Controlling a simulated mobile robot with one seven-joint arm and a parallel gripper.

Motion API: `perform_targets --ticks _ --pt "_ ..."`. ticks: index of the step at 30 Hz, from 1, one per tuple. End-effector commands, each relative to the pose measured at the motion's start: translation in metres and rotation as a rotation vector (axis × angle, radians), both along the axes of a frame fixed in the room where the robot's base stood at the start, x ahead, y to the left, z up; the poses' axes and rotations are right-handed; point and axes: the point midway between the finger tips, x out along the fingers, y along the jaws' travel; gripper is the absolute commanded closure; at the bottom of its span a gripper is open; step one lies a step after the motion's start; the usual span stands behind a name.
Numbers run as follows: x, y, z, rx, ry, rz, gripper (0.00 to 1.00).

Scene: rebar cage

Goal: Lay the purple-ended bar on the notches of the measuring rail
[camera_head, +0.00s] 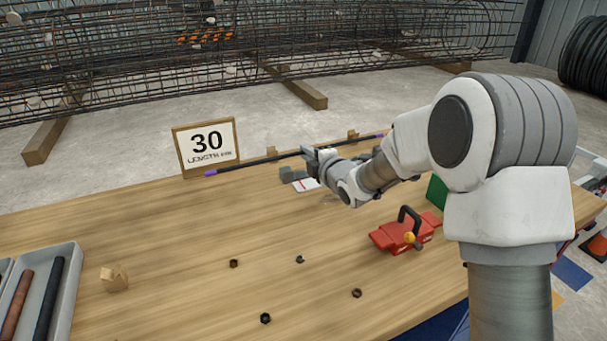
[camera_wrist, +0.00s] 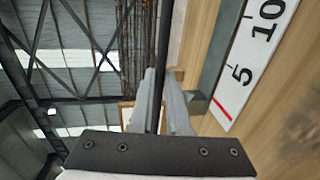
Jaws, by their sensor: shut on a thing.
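My gripper (camera_head: 312,153) is shut on the dark, thin purple-ended bar (camera_head: 245,163) near its middle. Its purple ends (camera_head: 210,173) show at left and right, and it slants slightly up to the right. In the wrist view the bar (camera_wrist: 163,35) runs up from between my gripper's fingers (camera_wrist: 162,85). The measuring rail (camera_head: 287,174) shows as a grey piece with a white scale just below my gripper; my arm hides its right part. The rail (camera_wrist: 218,50) and its 5 and 10 marks lie right of the bar in the wrist view. The bar appears apart from the rail.
A framed "30 LENGTH" sign (camera_head: 206,146) stands behind the bar's left end. Wooden blocks (camera_head: 271,152) stand near the bar. A red tool with a black handle (camera_head: 404,233), several nuts, a notched wooden block (camera_head: 115,279) and a grey tray (camera_head: 66,300) are nearer. The left middle tabletop is clear.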

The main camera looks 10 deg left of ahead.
Motion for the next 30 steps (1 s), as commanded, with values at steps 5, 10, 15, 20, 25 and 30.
perform_targets --ticks 5,10,15,20,25,30 --pt "0.001 0.013 -0.007 0.002 -0.003 -0.001 1.00" --pt "0.000 0.013 -0.024 0.002 -0.002 -0.001 1.00" --pt "0.000 0.013 -0.046 0.004 -0.002 -0.001 1.00" --pt "0.000 0.013 -0.045 0.003 -0.004 -0.002 1.00" --pt "0.000 0.013 -0.047 0.003 -0.004 -0.001 1.00" --pt "0.000 0.012 -0.050 0.000 -0.001 -0.001 0.73"
